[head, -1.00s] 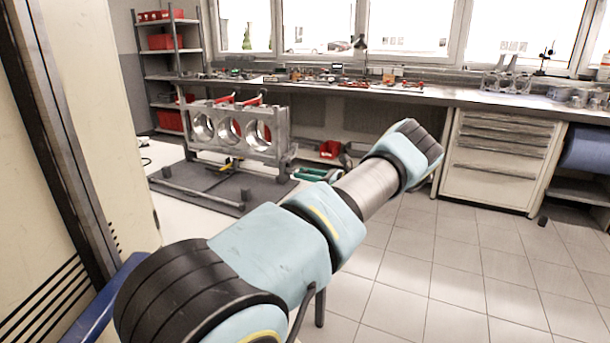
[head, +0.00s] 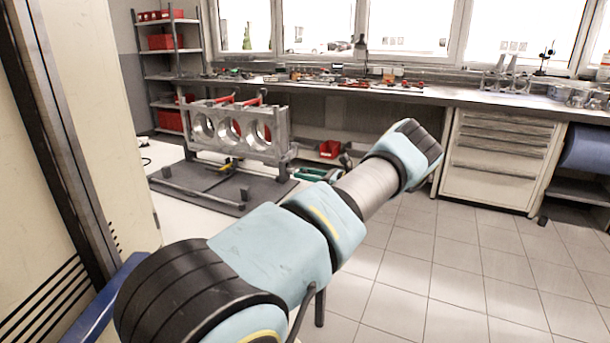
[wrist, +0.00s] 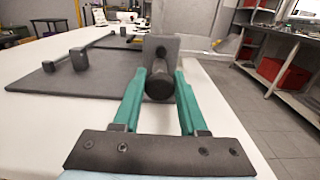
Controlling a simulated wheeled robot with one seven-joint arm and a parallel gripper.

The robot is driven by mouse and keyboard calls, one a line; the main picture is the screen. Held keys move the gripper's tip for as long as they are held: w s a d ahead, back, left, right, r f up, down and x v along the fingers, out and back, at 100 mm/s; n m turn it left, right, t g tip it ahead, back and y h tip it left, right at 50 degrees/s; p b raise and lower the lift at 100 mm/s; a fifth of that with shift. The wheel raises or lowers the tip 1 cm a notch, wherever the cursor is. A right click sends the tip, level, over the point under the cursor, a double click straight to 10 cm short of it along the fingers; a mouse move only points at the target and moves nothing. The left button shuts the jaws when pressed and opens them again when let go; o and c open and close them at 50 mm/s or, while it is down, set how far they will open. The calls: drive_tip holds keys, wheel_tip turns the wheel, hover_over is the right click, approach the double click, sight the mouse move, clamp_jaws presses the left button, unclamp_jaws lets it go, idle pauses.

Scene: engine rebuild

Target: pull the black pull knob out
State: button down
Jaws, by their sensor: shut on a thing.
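The black pull knob (wrist: 159,87) is a dark round knob in the middle of the wrist view. It sits in front of an upright grey plate (wrist: 161,50). My gripper (wrist: 160,76) has two green fingers, one on each side of the knob, and is shut on it. In the head view my blue and black arm hides most of the gripper area. Green pieces (head: 310,174) show just behind the arm there.
In the wrist view a dark mat (wrist: 75,82) with short grey posts lies at left, and shelving with red bins (wrist: 289,81) stands at right. The head view shows an engine block (head: 232,130) on a stand, a long workbench (head: 430,93), a drawer cabinet (head: 500,160) and clear tiled floor.

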drive_tip(key=shift+d, duration=0.15)
drive_tip(key=shift+b+v, duration=0.7)
drive_tip(key=shift+v, duration=0.1)
drive_tip(key=shift+d, duration=0.1)
drive_tip(key=shift+c, duration=2.4)
unclamp_jaws()
drive_tip(key=shift+s, duration=0.1)
drive_tip(key=shift+d, duration=0.1)
drive_tip(key=b+v, duration=0.2)
drive_tip(key=v, duration=0.8)
drive_tip(key=shift+d+b, duration=0.3)
drive_tip(key=shift+b, duration=0.1)
